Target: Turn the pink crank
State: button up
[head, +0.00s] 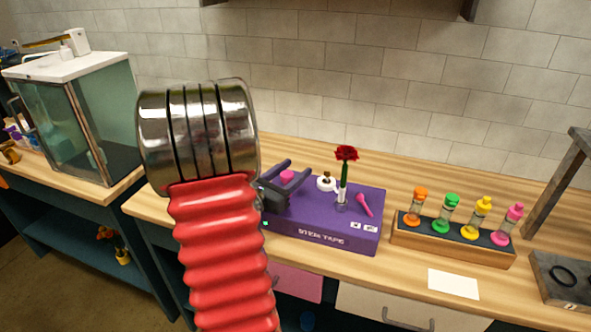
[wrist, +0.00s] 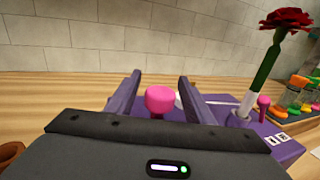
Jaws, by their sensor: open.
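The purple box labelled STEM TAPE (head: 310,235) stands on the wooden counter. A round pink knob (head: 287,176), likely the crank's handle, stands at its left part. My gripper (head: 298,166) is open over that part of the box. In the wrist view the pink knob (wrist: 160,100) sits between the two open purple-grey fingers (wrist: 160,77), with gaps on both sides. What carries the knob is hidden behind my gripper. A pink lever (head: 364,205) leans on the box's right part. A red rose (head: 346,154) stands upright in a holder on the box.
To the right, a wooden rack (head: 440,252) holds several bottles with coloured tops. A white card (head: 453,284) lies in front of it. A glass cabinet (head: 105,120) stands at left. A tiled wall closes the back.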

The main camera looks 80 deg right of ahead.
jog(key=shift+s+d, duration=0.25)
jog(key=shift+d, duration=0.3)
jog(key=shift+c, duration=0.5)
jog(key=c, duration=0.9)
